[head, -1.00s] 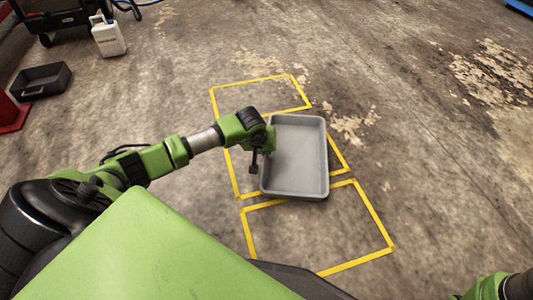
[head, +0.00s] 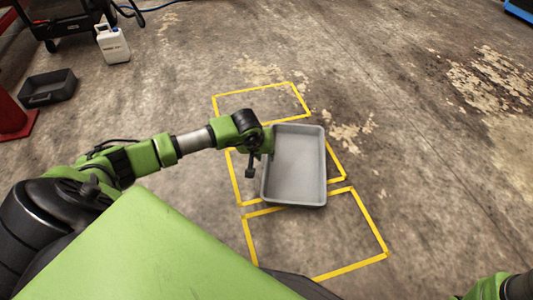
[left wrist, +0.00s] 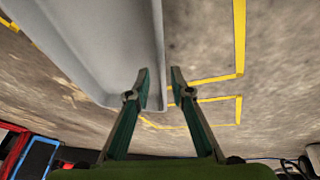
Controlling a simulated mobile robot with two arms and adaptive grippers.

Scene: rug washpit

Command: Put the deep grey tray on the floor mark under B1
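The deep grey tray (head: 298,166) is an open rectangular tub in the middle of the head view. It covers part of the middle yellow floor mark (head: 236,180), and its near end reaches the near mark's far line. I cannot tell whether its base touches the floor. In the left wrist view the tray (left wrist: 95,35) fills the upper left. My right gripper is not in view; only part of the right arm shows. No B1 label is legible.
A near yellow mark (head: 385,254) and a far one (head: 260,88) adjoin the middle one. A black bin (head: 47,87), a red cone (head: 12,118), a white jug (head: 113,44) and a black cart (head: 65,20) stand left. The floor on the right is clear.

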